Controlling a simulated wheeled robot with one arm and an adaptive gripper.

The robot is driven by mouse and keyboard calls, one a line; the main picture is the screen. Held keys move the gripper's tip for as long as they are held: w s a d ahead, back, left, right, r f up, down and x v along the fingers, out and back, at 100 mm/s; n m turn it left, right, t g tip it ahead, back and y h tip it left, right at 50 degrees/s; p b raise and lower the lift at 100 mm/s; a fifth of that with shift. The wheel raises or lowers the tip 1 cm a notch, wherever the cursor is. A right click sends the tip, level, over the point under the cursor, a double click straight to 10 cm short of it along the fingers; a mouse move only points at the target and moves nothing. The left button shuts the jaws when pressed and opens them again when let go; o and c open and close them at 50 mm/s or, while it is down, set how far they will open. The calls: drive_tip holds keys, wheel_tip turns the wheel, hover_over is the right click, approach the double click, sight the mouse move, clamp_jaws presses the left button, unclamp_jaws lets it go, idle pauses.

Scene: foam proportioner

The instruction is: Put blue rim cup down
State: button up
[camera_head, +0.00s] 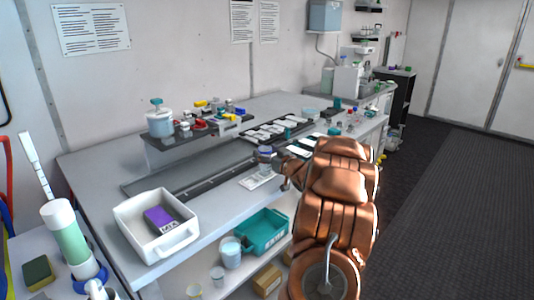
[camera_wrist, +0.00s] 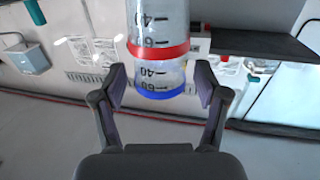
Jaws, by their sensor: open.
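The blue rim cup (camera_wrist: 160,78) is clear with dark scale marks and shows upside down in the wrist view. It appears nested in a clear cup with a red rim (camera_wrist: 158,49). In the head view the cup stack (camera_head: 265,157) stands upright near the long dark strip on the bench, just left of my gripper (camera_head: 284,172). In the wrist view my gripper (camera_wrist: 160,85) is open, with one finger on each side of the blue rim cup and visible gaps between. What lies under the stack is partly hidden.
A white bin (camera_head: 125,225) with a purple box stands at the front left of the bench. A raised shelf (camera_head: 190,138) with a blue-lidded jar and small fittings stands behind. White trays (camera_head: 268,132) lie farther along. A teal bin (camera_head: 263,240) sits below the front edge.

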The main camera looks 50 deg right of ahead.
drive_tip(key=shift+r, duration=0.1)
drive_tip(key=shift+r, duration=0.3)
drive_tip(key=shift+s+r, duration=0.2)
drive_tip(key=shift+r, duration=0.1)
drive_tip(key=b+v, duration=0.1)
drive_tip(key=v, duration=1)
drive_tip(key=shift+s+a, duration=0.15)
drive_tip(key=shift+s, duration=0.15)
